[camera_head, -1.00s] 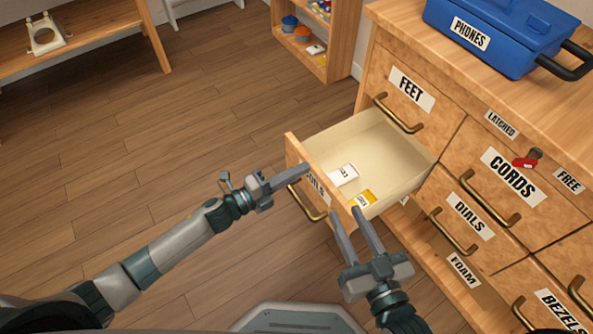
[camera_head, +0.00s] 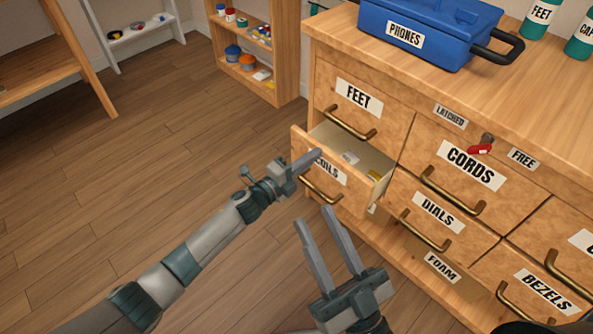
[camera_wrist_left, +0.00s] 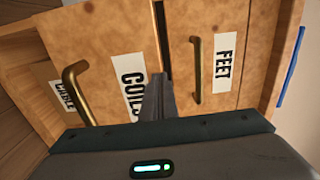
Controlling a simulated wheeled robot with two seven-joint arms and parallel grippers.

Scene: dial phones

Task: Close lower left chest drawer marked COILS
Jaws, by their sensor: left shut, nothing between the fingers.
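The COILS drawer (camera_head: 349,192) is the lower left drawer of the wooden chest and stands partly open in the head view. A white packet (camera_head: 350,158) and a yellow item (camera_head: 374,176) lie inside. My left gripper (camera_head: 316,155) is shut and empty, its tips at the upper part of the drawer front, over the COILS label. In the left wrist view the shut fingers (camera_wrist_left: 157,92) lie beside the COILS label (camera_wrist_left: 133,86), near the drawer's top edge; contact is hard to tell. My right gripper (camera_head: 314,215) has its fingers apart, empty, in front of and below the drawer.
The FEET drawer (camera_head: 376,107) above and the DIALS drawer (camera_head: 453,228) to the right are closed. A red latch (camera_head: 480,149) sits above the CORDS drawer (camera_head: 486,180). A blue PHONES toolbox (camera_head: 432,30) stands on top. Open floor lies to the left.

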